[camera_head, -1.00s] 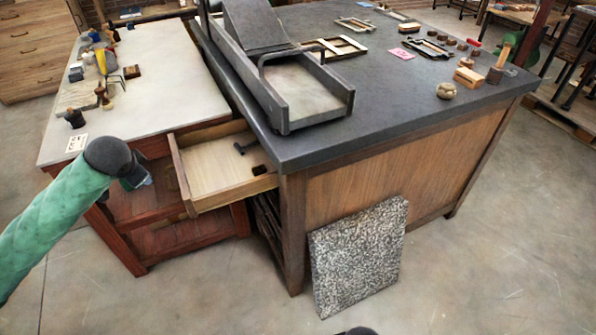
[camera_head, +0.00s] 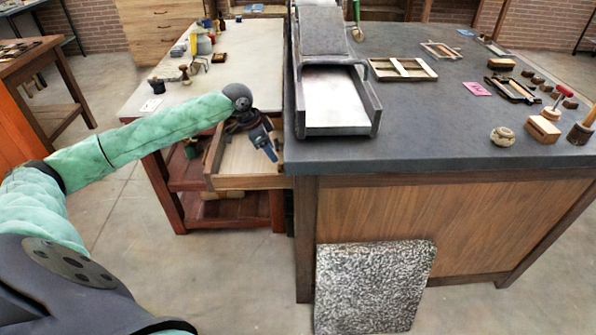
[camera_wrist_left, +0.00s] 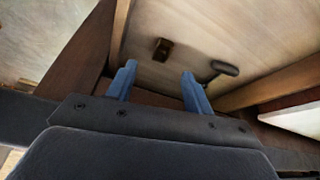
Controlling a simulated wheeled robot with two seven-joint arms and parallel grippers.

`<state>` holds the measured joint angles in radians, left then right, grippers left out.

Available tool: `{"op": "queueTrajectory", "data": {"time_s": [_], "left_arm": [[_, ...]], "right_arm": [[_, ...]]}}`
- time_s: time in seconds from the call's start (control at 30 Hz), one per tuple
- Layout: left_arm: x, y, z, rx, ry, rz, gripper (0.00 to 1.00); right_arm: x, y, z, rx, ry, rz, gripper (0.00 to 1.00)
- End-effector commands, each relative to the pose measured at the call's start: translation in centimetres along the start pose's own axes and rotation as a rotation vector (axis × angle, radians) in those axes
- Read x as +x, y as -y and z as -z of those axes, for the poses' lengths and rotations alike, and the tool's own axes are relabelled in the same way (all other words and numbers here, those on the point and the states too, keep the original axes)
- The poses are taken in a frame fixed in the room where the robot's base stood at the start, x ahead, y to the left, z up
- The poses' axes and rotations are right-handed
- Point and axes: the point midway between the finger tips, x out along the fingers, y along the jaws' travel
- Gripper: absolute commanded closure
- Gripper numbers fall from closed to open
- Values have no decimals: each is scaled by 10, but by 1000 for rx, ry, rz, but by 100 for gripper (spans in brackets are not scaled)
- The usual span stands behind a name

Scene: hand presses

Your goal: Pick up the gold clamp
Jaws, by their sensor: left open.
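No thing in view is plainly a gold clamp. An open wooden drawer (camera_head: 238,183) stands between the pale table and the dark-topped bench. In the left wrist view, a small brown block-like piece (camera_wrist_left: 162,49) and a dark T-shaped piece (camera_wrist_left: 219,71) lie on the drawer floor; I cannot tell if either is the clamp. My left gripper (camera_head: 268,148) is over the drawer, pointing down. In the wrist view its blue fingers (camera_wrist_left: 158,73) are apart with nothing between them, and both pieces lie beyond the fingertips. My right gripper is not in view.
The drawer walls close in around my left gripper. The bench (camera_head: 420,150) carries a press bed (camera_head: 335,100), frames (camera_head: 402,68) and a wooden block (camera_head: 543,130). The pale table (camera_head: 240,75) holds small tools. A speckled slab (camera_head: 372,288) leans on the bench front.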

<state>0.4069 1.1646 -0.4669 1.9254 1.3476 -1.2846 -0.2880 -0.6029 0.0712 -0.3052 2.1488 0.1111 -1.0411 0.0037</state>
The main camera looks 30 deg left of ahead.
Motion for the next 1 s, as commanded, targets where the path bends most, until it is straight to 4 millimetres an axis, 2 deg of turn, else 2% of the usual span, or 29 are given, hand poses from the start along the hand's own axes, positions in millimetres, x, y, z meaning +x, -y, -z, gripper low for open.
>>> {"op": "queueTrajectory", "data": {"time_s": [0.17,0.57,0.83,1.0], "left_arm": [[5,0,3,39,-13,4,48],[36,2,5,40,-12,5,48],[71,3,9,41,-12,5,48],[79,4,8,41,-10,7,48]], "right_arm": [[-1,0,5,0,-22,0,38],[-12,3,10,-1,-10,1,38],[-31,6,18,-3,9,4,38],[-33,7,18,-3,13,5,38]]}}
